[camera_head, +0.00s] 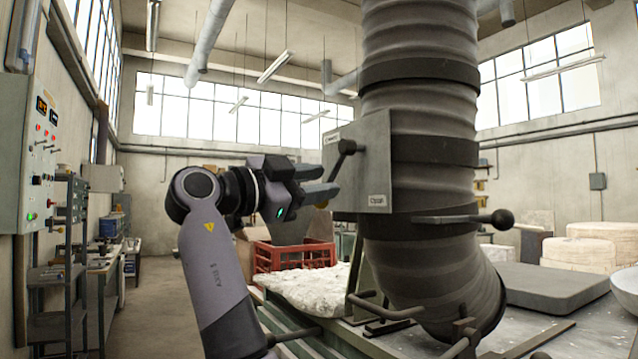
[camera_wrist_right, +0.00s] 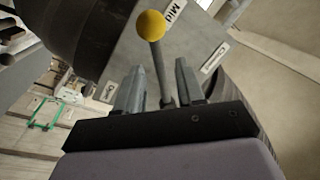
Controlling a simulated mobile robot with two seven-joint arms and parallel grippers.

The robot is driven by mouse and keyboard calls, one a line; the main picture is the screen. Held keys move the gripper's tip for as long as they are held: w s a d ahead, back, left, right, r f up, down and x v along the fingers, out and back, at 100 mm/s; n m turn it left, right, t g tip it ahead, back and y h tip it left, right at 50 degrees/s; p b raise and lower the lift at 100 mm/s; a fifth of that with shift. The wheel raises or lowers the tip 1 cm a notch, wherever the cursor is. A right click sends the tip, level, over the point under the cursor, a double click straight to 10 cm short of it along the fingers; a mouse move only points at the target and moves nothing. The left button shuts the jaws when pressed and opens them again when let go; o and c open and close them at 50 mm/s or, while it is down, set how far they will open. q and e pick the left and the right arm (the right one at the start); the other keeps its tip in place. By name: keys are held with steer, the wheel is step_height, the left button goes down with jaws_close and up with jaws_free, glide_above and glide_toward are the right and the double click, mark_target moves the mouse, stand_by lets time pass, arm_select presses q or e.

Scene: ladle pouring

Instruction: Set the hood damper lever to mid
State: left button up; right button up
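The hood damper lever (camera_wrist_right: 163,72) is a grey rod with a yellow knob (camera_wrist_right: 152,25). It sits on a grey box (camera_head: 375,150) on the big duct. In the right wrist view the fingers (camera_wrist_right: 160,85) are apart, one on each side of the rod, with visible gaps. The knob appears close to the "Mid" label (camera_wrist_right: 175,10). The "Open" label (camera_head: 377,200) is at the box's lower right. My left gripper is not in view.
The ribbed duct (camera_head: 420,120) rises behind the box. A rod with a black knob (camera_head: 502,219) sticks out to the right. A red crate (camera_head: 293,257) and a white lumpy slab (camera_head: 305,290) lie below my gripper. A control panel (camera_head: 30,150) is at the left.

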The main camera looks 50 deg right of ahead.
steer(key=r+v, duration=0.1)
steer(key=v, duration=0.5)
steer(key=shift+a+f+b, duration=0.3)
steer(key=shift+f+b, duration=0.1)
steer(key=shift+f, duration=0.1)
